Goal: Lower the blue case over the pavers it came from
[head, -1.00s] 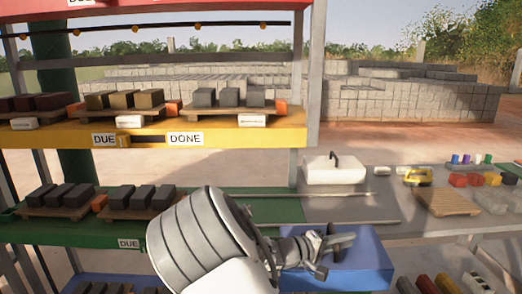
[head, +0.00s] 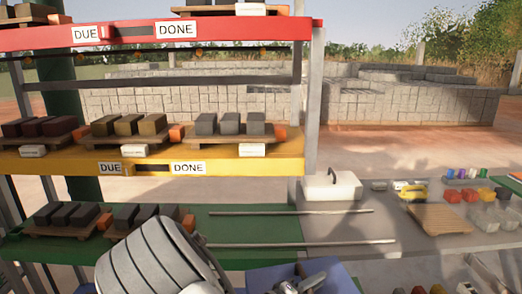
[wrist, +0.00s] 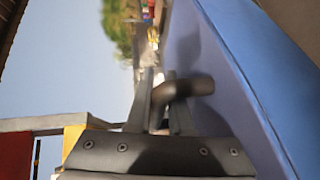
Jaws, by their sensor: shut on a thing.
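The blue case (head: 340,283) is at the bottom edge of the head view, partly cut off. In the wrist view its blue side (wrist: 225,70) runs along the right. My gripper (head: 308,283) is shut on the case's dark handle (wrist: 190,88), which shows between the fingers in the wrist view (wrist: 165,105). Dark pavers (head: 68,214) sit on pallets on the green shelf (head: 255,228); my arm hides part of one pallet. Other pavers (head: 128,125) sit on pallets on the yellow shelf (head: 283,150). I cannot tell which pavers the case came from.
A white case (head: 332,187) with a dark handle stands on the grey bench at the right. Two thin rods (head: 300,244) lie across the green shelf and bench. A shelf post (head: 311,100) stands right of the shelves. An empty pallet (head: 438,219) and small items lie farther right.

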